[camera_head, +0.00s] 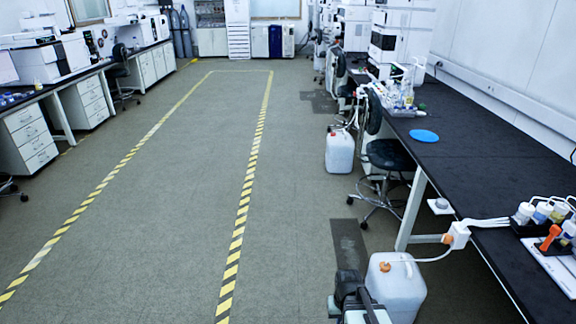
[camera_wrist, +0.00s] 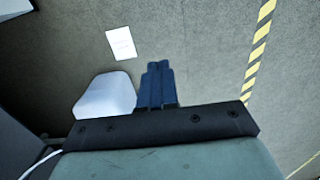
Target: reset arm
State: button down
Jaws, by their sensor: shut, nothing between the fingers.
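My gripper (camera_wrist: 158,66) shows in the wrist view as two dark blue fingers pressed side by side, with nothing between them. It points down over the grey floor and is clear of any object. In the head view, a dark and white shape at the bottom edge seems to be part of my arm; the fingers cannot be made out there.
A white canister (camera_head: 398,284) stands on the floor by the black bench (camera_head: 470,165) on the right. A white container (camera_wrist: 106,96) shows left of the fingers. A stool (camera_head: 388,155) stands farther along. The taped aisle (camera_head: 190,190) is clear.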

jog(key=s+f+g, duration=0.3)
jog(key=s+f, duration=0.6)
jog(key=s, duration=0.5)
jog(key=s+f+g, duration=0.3)
jog(key=s+f, duration=0.6)
jog(key=s, duration=0.5)
jog(key=shift+f, duration=0.25)
